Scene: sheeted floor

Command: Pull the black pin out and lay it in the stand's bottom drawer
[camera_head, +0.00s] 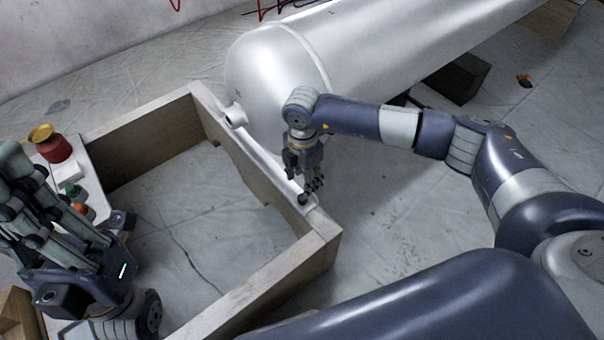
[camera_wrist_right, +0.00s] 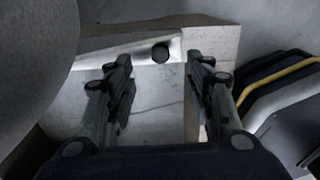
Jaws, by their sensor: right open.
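The black pin shows as a dark round head (camera_wrist_right: 160,53) in the right wrist view, on a pale metal strip (camera_wrist_right: 135,50) along the wooden frame's top; in the head view it is a small dark spot (camera_head: 303,199) near the frame's corner. My right gripper (camera_head: 313,182) is open just above it. In the wrist view the pin head appears between the two fingertips, with a gap on each side. My left gripper (camera_head: 45,195) is at the left edge, large and close; its finger opening is unclear. I cannot make out a bottom drawer.
A large silver tank (camera_head: 285,75) lies behind the wooden frame (camera_head: 150,138). A dark block (camera_head: 458,78) lies under the tank. Sheeted floor is open at right.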

